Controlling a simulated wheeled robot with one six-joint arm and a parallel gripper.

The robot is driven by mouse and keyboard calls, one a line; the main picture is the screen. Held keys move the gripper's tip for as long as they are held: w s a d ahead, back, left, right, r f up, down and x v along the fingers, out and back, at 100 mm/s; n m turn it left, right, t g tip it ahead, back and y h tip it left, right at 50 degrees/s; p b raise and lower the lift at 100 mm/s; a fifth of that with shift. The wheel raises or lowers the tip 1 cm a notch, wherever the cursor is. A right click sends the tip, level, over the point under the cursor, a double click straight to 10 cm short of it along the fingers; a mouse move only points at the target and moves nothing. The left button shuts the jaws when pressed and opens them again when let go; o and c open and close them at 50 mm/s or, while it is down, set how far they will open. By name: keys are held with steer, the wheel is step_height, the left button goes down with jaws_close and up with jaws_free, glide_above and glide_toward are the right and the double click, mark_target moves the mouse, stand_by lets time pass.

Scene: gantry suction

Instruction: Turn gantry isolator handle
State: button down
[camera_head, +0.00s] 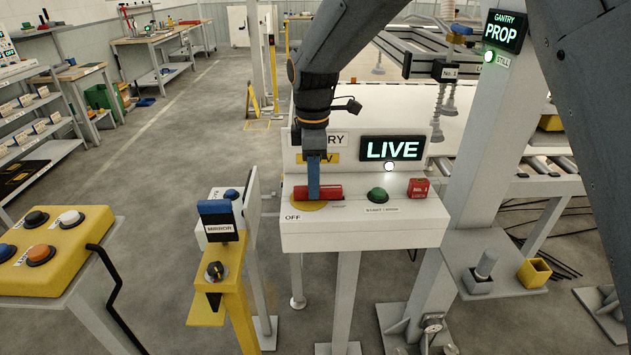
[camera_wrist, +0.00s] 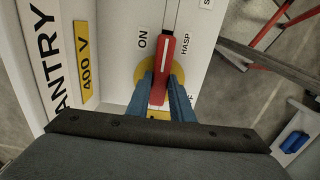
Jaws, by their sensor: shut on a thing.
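The isolator handle is a red bar (camera_head: 332,191) lying sideways across a yellow disc (camera_head: 312,206) on the white gantry box (camera_head: 375,235). In the wrist view the red handle (camera_wrist: 166,62) lies between the ON and HASP labels, over the yellow disc (camera_wrist: 143,72). My gripper (camera_head: 313,193) reaches down from above with blue fingers. In the wrist view my gripper's fingers (camera_wrist: 161,82) are shut on the handle, one on each side. An OFF label is at the disc's lower left. The lit sign (camera_head: 392,149) reads LIVE.
A green button (camera_head: 377,195) and a red tag block (camera_head: 418,188) are to the right on the box. A blue-topped MIRROR stand (camera_head: 219,221) stands close at the left. A yellow button panel (camera_head: 50,250) is further left. A grey post (camera_head: 484,150) rises at the right.

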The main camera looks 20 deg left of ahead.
steer(key=c, duration=1.6)
jaws_free()
steer(key=shift+a+r, duration=0.1)
steer(key=shift+a, duration=0.05)
steer(key=shift+o, duration=0.2)
step_height(320, 180, up, 8)
steer(key=shift+f+b, duration=0.15)
steer(key=shift+b, duration=1)
